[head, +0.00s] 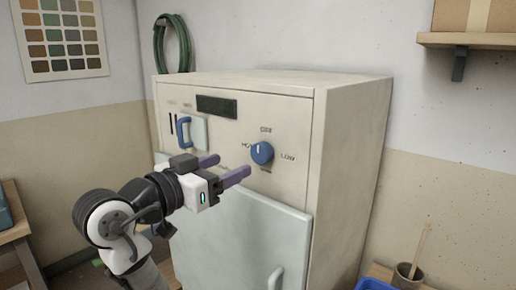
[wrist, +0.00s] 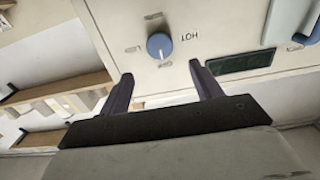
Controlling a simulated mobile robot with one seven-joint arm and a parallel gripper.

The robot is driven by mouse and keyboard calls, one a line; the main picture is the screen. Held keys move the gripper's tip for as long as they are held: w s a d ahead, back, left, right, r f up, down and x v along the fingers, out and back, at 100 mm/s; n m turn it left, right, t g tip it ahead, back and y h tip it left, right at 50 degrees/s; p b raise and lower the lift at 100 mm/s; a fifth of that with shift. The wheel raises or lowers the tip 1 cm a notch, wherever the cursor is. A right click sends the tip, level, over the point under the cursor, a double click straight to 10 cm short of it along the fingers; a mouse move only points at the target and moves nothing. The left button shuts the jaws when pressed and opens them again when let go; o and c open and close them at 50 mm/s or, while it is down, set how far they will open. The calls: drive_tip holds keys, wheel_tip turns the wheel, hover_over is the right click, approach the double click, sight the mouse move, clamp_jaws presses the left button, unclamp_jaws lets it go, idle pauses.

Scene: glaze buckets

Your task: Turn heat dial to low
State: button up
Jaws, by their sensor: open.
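The heat dial (head: 262,153) is a round blue knob on the upper front panel of a cream kiln cabinet (head: 347,165). Labels surround it: OFF above, HOT to the left and LOW to the right. Its white pointer mark points up, roughly toward OFF. My gripper (head: 222,168) is open and empty, left of and a little below the dial in the head view. In the wrist view the dial (wrist: 159,46) shows upside down, beyond the open fingertips (wrist: 161,72) and between them in line, with a visible gap and no contact.
A blue handle (head: 183,133) on a pale plate and a dark display (head: 217,107) are left of the dial. The large pale door (head: 235,235) with its handle (head: 275,278) is below. A shelf (head: 468,40) and a pot (head: 406,277) are at the right.

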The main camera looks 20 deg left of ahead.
sight(258, 153)
drive_tip(key=p+x, duration=0.2)
drive_tip(key=x, duration=0.7)
drive_tip(key=shift+w+f+p, duration=0.1)
drive_tip(key=shift+w+p, duration=0.15)
drive_tip(key=shift+p, duration=0.05)
drive_tip(key=shift+c, duration=0.4)
drive_tip(key=c, duration=0.9)
drive_tip(key=shift+o, duration=0.2)
